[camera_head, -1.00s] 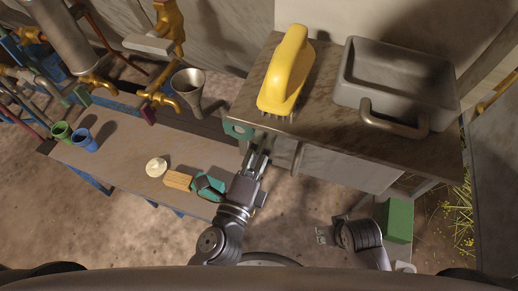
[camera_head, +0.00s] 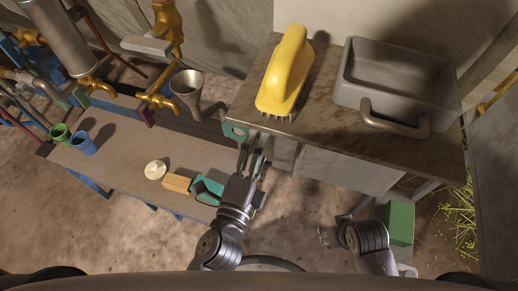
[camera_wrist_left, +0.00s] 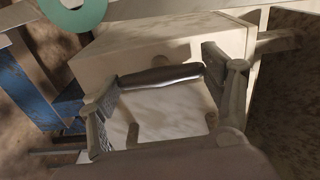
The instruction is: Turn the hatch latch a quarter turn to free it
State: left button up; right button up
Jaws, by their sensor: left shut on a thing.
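My left gripper (camera_head: 254,157) is at the left front of the cabinet under the counter. In the left wrist view its fingers (camera_wrist_left: 166,103) stand apart in front of a pale panel (camera_wrist_left: 175,108). A dark grey bar (camera_wrist_left: 160,77), seemingly the hatch latch, spans between the two fingers, roughly level and slightly tilted, and the gripper is shut on it. In the head view the latch is hidden by the gripper. My right gripper (camera_head: 325,236) hangs low in front of the cabinet, away from the latch; its jaws are too small to judge.
The counter (camera_head: 330,120) carries a yellow brush (camera_head: 287,70) and a grey basin (camera_head: 400,85). A teal ring (camera_head: 235,131) is at its left edge. On the lower bench (camera_head: 125,160) are cups (camera_head: 84,143), a pale disc (camera_head: 155,170) and a teal-ended brush (camera_head: 205,190). A green box (camera_head: 399,222) stands right.

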pick_arm(q)
jog(key=o, duration=1.1)
jog(key=shift+a, duration=0.15)
jog(key=shift+o, duration=0.3)
